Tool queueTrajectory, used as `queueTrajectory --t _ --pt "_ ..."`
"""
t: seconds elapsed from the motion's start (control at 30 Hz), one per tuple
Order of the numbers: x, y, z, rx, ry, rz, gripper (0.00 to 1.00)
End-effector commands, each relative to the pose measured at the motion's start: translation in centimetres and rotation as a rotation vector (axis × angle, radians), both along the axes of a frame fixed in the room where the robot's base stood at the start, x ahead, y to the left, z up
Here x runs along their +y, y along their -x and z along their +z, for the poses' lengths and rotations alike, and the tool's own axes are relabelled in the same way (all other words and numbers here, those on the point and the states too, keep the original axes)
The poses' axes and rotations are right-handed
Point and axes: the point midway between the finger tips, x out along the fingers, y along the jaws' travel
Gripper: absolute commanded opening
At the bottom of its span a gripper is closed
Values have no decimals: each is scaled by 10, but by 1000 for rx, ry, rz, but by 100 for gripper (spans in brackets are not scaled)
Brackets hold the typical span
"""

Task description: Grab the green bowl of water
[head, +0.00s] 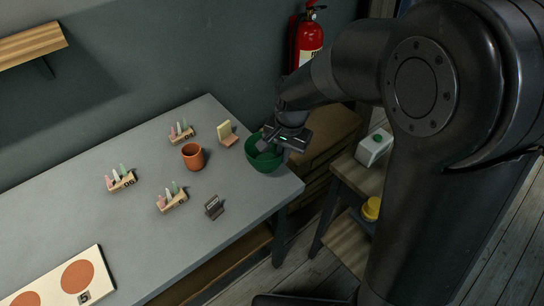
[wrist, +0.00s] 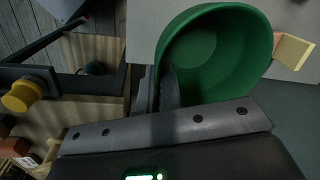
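The green bowl (head: 262,161) stands upright at the right end of the grey table, and its open inside fills much of the wrist view (wrist: 222,50). My gripper (head: 265,144) is at the bowl's rim. In the wrist view its two fingers (wrist: 158,90) are close together at the left side of the rim, one inside the bowl and one outside, with the wall between them. The bowl seems to rest on the table. I cannot make out water in it.
A terracotta cup (head: 193,157) and a yellowish folded card (head: 225,133) stand left of the bowl. A dark small stand (head: 214,207) and several numbered sample holders (head: 173,198) are on the table (head: 85,212). A wooden shelf cart (head: 358,178) stands right, past a gap.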

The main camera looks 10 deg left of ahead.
Motion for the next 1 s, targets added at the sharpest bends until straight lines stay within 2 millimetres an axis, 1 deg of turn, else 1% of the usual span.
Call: queueTrajectory --t 0.03,0.2,0.5,0.73,1.0 --pt "-7 0 5 -3 -1 -2 0" --pt "-25 1 16 -3 -1 -3 0" --pt "-51 4 31 -2 0 -1 0" --pt "-64 5 39 -2 0 0 0" --pt "-70 6 43 -1 0 0 0"
